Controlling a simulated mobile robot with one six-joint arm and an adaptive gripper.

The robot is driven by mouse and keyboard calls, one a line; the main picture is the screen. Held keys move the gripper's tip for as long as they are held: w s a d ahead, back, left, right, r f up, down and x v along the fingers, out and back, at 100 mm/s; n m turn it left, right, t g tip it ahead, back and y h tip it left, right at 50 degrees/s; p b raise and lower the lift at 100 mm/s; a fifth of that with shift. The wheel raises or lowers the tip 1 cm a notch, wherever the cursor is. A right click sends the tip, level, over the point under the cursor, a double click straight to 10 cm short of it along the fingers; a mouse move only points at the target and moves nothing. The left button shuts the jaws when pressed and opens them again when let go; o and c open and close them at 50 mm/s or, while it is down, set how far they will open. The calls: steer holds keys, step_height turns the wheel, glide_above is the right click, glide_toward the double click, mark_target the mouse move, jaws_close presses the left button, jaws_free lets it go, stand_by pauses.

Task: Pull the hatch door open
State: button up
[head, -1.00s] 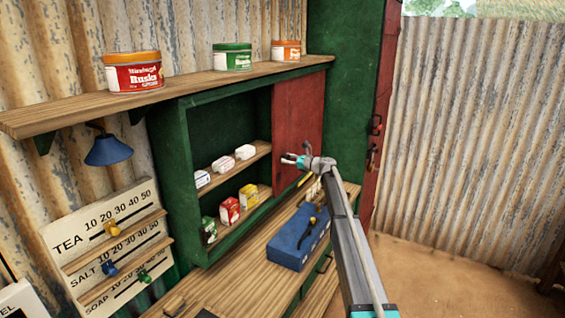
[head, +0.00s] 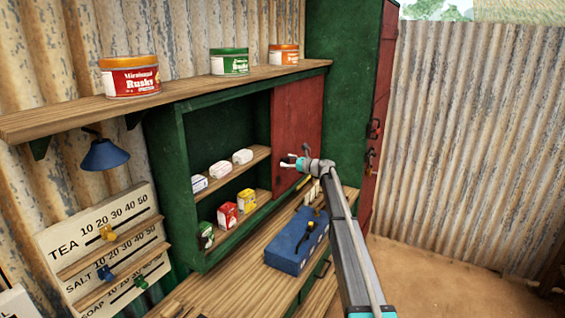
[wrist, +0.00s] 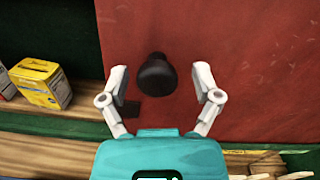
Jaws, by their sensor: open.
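The hatch door is a red panel (head: 298,118) covering the right part of a green cabinet; the cabinet's left part stands open. In the wrist view the red panel (wrist: 235,50) fills the right side, with a round dark knob (wrist: 154,75) on it. My gripper (head: 291,161) is in front of the panel's lower part in the head view. In the wrist view my gripper (wrist: 162,80) is open, with one finger on each side of the knob. No contact with the knob shows, and the exact gap in depth is unclear.
Small boxes, among them a yellow box (wrist: 40,84), stand on the cabinet shelves. A shelf (head: 190,85) with tins runs above. A tall red door (head: 383,110) with dark handles is at the right.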

steer(key=shift+d, duration=0.1)
steer(key=v, duration=1.1)
steer(key=shift+s+d, duration=0.25)
steer(key=shift+d, duration=0.1)
steer(key=shift+f, duration=0.1)
steer(key=s+a+f+n+g+h, duration=0.2)
steer(key=s+a+f+n, duration=0.15)
steer(key=s, duration=0.55)
steer(key=s+a+f+n+g+h, duration=0.2)
steer(key=s+f+n, duration=0.25)
steer(key=s, duration=0.55)
steer(key=s+a+f+n+g+h, duration=0.2)
steer(key=s+a+f+n, duration=0.15)
steer(key=s, duration=0.55)
steer(key=s+d+f+n+g+h, duration=0.1)
steer(key=s+d+f+n+h, duration=0.1)
steer(key=s, duration=0.7)
steer(key=s+d+f+n+g+h, duration=0.1)
steer(key=s+n+h, duration=0.3)
steer(key=s, duration=0.6)
steer(key=s+d+f+n+g+h, duration=0.1)
steer(key=s+d+f+n+h, duration=0.2)
steer(key=s, duration=0.7)
steer(key=shift+d+f+n+g, duration=0.25)
steer(key=shift+f+n+g, duration=0.15)
steer(key=shift+f+n, duration=0.25)
